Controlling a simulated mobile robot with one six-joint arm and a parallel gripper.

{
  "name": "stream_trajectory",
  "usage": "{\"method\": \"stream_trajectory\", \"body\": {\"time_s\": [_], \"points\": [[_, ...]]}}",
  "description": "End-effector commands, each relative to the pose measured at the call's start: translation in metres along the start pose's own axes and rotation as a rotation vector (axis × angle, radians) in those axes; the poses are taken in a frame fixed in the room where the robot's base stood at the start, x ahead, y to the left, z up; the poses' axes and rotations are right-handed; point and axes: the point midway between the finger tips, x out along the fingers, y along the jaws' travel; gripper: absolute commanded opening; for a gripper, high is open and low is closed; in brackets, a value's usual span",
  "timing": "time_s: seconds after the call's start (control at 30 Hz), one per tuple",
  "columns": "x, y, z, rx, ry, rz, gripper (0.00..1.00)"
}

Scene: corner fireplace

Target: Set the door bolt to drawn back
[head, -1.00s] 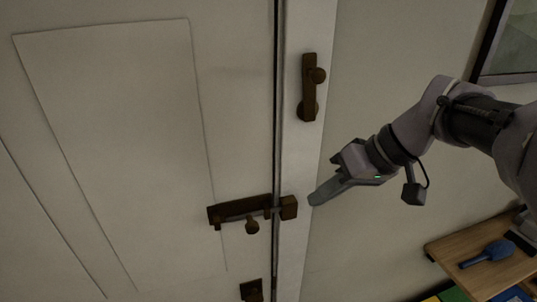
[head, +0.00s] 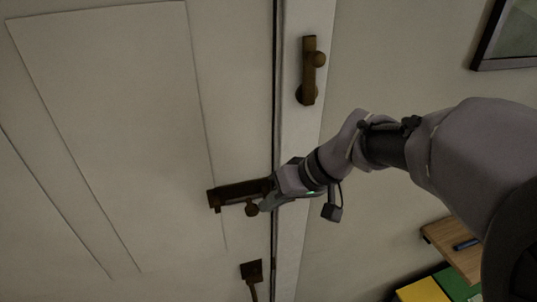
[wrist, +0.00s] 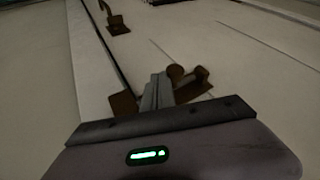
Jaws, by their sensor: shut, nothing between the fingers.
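The brown door bolt (head: 232,193) is mounted crosswise on the white door near its right edge. Its knob (head: 252,210) hangs below the bar, and it also shows in the wrist view (wrist: 176,71). My gripper (head: 262,207) is shut and empty, its tips just right of the knob. In the wrist view the fingers (wrist: 157,90) lie close beside the knob, between it and the brown keeper (wrist: 122,104); I cannot tell whether they touch. My gripper hides the keeper and the bolt's right end in the head view.
A brown fitting (head: 310,72) is on the door frame above my gripper. Another brown fitting (head: 251,270) is on the door below the bolt. A wooden shelf (head: 455,248) stands at lower right, and a framed picture (head: 508,35) hangs at upper right.

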Motion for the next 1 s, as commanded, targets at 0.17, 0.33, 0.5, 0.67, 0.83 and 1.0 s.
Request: {"method": "stream_trajectory", "body": {"time_s": [0.17, 0.33, 0.5, 0.67, 0.83, 1.0], "points": [[0.0, 0.0, 0.0, 0.0, 0.0, 0.0, 0.0], [0.01, -0.011, 0.001, -0.005, -0.002, 0.0, 0.0], [0.02, -0.033, 0.002, -0.004, -0.002, 0.0, 0.0], [0.02, -0.037, 0.001, 0.001, -0.001, -0.001, 0.0], [0.02, -0.037, 0.0, 0.001, 0.0, -0.001, 0.0], [0.021, -0.036, -0.002, 0.001, 0.0, -0.001, 0.0]]}}
